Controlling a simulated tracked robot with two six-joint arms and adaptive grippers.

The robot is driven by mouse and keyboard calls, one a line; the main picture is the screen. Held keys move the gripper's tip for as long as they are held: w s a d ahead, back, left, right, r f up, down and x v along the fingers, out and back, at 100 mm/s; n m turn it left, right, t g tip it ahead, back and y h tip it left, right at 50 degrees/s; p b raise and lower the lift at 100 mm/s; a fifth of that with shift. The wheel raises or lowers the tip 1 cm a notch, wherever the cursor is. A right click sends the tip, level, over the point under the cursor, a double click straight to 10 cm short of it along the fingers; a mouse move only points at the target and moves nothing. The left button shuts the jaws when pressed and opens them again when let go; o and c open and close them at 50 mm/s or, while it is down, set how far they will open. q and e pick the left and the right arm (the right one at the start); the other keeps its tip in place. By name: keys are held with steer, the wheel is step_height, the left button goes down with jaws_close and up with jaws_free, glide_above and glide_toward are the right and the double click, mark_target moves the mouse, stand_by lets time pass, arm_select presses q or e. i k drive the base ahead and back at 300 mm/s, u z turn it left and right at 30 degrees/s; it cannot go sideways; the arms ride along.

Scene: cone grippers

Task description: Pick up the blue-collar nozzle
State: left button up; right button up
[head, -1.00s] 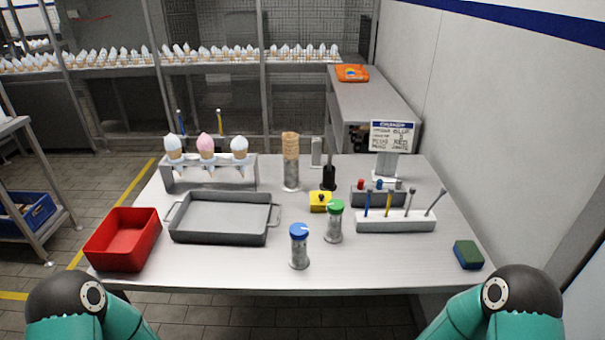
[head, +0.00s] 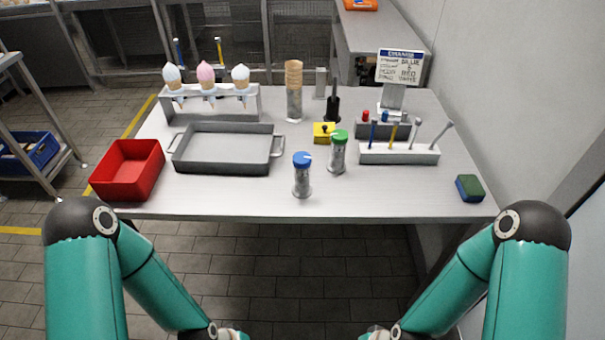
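A small blue-topped piece (head: 385,117), which looks like the blue-collar nozzle, stands in a low grey holder (head: 372,130) at the right rear of the table. A red-topped piece (head: 366,117) stands just left of it. The blue piece's lower part is hidden in the holder, and it is too small to make out fully. Both my arms reach down in front of the table's near edge, well apart from the holder.
A white rack (head: 385,158) with several upright tools stands in front of the holder. A sign (head: 399,68) is behind it. Blue-lidded (head: 302,180) and green-lidded (head: 339,158) shakers stand to the left. A sponge (head: 470,190) lies at the right edge.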

mark_target(301, 189)
steer(key=u, duration=0.3)
steer(key=i, duration=0.2)
steer(key=z, duration=2.55)
steer(key=k, duration=1.45)
steer(key=u, duration=1.05)
steer(key=i, duration=1.05)
steer(key=u, duration=0.1)
